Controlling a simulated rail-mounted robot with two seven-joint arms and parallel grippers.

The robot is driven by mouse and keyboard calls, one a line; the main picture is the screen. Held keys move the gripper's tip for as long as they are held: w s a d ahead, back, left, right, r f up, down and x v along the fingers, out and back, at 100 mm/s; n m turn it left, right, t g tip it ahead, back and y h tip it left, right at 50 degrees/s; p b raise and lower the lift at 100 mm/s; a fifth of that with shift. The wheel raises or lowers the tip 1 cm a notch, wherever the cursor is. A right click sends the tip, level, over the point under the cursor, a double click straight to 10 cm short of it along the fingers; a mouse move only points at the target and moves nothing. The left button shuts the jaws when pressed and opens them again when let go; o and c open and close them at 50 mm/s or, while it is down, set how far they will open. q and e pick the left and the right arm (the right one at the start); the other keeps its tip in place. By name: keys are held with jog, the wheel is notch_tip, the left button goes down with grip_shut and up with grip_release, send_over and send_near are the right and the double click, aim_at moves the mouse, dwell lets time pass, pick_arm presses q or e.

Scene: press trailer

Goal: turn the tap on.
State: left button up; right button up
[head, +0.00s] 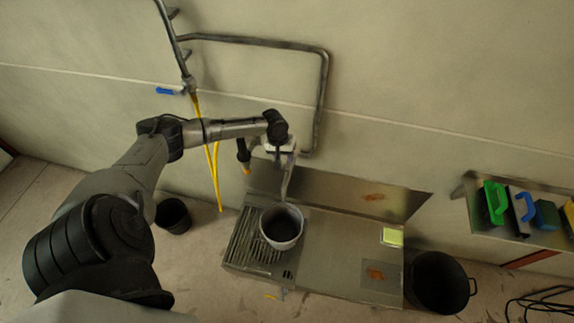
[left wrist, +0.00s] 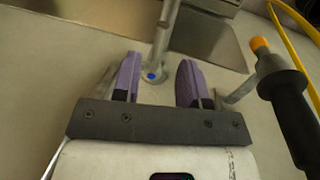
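The grey metal tap (head: 287,182) stands out from the wall above the sink unit, its spout over a pot (head: 282,226). My left gripper (head: 284,148) is at the wall by the top of the tap. In the left wrist view, my left gripper (left wrist: 157,72) is open, its two purple pads apart. The tap's metal tube and round base with a blue dot (left wrist: 152,76) show between and beyond the pads. I cannot tell whether the pads touch the tap. A short metal rod (left wrist: 238,92) shows right of the right pad. My right gripper is not in view.
A black nozzle with an orange tip (left wrist: 285,85) hangs close beside my left gripper. A yellow hose (head: 213,165) and bent pipe (head: 322,95) are near the arm. A blue lever (head: 165,91) is on the wall pipework. A shelf (head: 500,228) with brushes is at right.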

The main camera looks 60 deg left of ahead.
pick_arm(q)
jog(key=shift+w+d+f, duration=0.15)
jog(key=shift+w+f, duration=0.05)
jog(key=shift+f, duration=1)
jog(key=shift+w+d+f, duration=0.15)
jog(key=shift+f, duration=1.05)
jog(key=shift+c, duration=0.2)
grip_shut()
